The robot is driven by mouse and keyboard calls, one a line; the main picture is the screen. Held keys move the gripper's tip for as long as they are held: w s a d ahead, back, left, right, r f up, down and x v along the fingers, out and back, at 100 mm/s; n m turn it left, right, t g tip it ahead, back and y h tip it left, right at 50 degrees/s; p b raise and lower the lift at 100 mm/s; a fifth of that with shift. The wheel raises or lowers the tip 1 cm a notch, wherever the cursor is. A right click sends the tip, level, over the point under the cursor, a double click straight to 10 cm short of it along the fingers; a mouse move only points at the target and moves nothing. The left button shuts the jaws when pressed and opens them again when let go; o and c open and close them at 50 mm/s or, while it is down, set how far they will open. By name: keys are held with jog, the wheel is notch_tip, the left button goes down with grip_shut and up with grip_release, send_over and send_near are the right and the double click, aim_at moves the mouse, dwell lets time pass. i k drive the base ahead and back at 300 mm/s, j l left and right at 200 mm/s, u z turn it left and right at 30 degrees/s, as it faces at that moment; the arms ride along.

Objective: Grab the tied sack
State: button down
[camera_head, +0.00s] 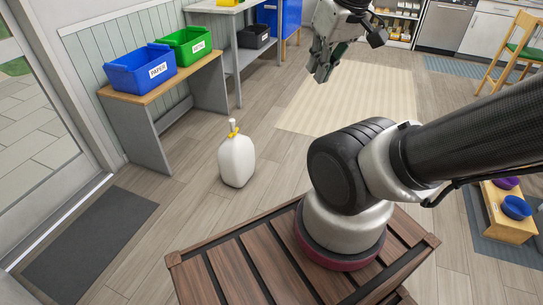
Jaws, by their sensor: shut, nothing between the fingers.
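The tied sack (236,161) is white and rounded, with a yellow tie around its neck. It stands upright on the wooden floor, left of the middle of the head camera view. My gripper (321,76) hangs in the air at the top of the view, up and to the right of the sack and clear of it. Its fingers are shut and hold nothing.
A bench (148,140) with a blue bin (136,73) and a green bin (184,46) stands behind and left of the sack. A dark mat (88,250) lies by the glass door. A beige rug (380,90) lies right. The floor around the sack is clear.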

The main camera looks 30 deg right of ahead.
aim_at(235, 157)
jog(key=k+l+z, duration=0.2)
jog(key=l, duration=0.15)
jog(key=i+j, duration=0.1)
jog(key=i, duration=0.35)
jog(key=i+j+z, duration=0.15)
jog(key=i, duration=0.3)
jog(key=i+j, duration=0.1)
jog(key=i, duration=0.35)
jog(key=i+j+z, duration=0.1)
jog(key=i, duration=0.35)
jog(key=i+j, duration=0.3)
jog(key=i, duration=0.15)
jog(key=l+z, duration=0.05)
